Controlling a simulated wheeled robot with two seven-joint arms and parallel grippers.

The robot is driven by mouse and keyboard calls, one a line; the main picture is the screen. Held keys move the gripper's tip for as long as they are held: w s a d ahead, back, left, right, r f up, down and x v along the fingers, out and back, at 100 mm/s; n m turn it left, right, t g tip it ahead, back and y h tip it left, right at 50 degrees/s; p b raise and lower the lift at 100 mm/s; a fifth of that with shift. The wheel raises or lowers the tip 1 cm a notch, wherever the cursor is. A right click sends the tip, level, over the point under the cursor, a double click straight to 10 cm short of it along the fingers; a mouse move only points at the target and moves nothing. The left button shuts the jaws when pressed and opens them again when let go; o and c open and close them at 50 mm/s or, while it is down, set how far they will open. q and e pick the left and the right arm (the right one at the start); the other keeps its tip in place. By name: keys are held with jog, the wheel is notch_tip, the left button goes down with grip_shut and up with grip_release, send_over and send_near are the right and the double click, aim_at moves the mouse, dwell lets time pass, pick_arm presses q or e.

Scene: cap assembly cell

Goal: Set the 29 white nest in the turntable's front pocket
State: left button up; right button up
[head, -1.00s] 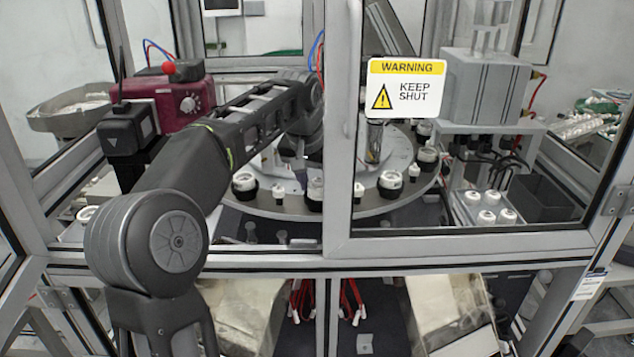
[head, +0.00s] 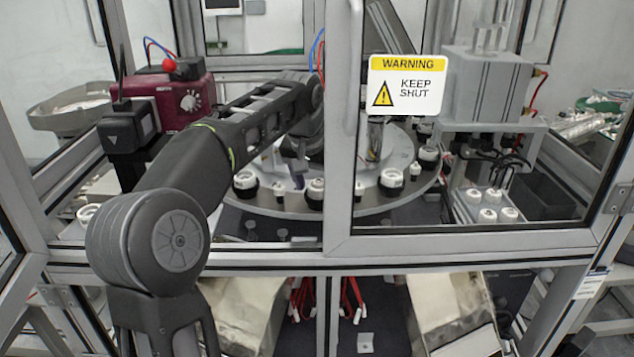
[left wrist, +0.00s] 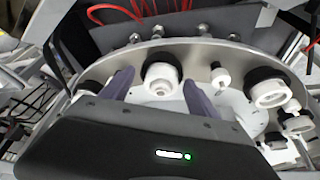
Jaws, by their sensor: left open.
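My left arm reaches through the open left side of the cell front. In the head view its gripper (head: 297,168) is partly hidden by its own wrist, over the front of the turntable (head: 262,208). In the left wrist view the two fingers (left wrist: 158,80) are apart. A white nest with a black collar (left wrist: 161,88) stands between them at the turntable's rim, with gaps on both sides. This nest (head: 316,186) appears upright at the front rim in the head view. Its number cannot be read, and its pocket is hidden under it. My right gripper is not in view.
Similar nests (head: 245,181) and small white pieces (head: 279,187) stand around the rim on both sides. A framed clear door with a warning sign (head: 405,86) covers the right half. A maroon unit (head: 178,100) stands left of my forearm.

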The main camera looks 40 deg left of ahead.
pick_arm(q)
jog(key=shift+r, duration=0.15)
jog(key=v, duration=0.7)
jog(key=shift+r, duration=0.25)
jog(key=shift+s, duration=0.15)
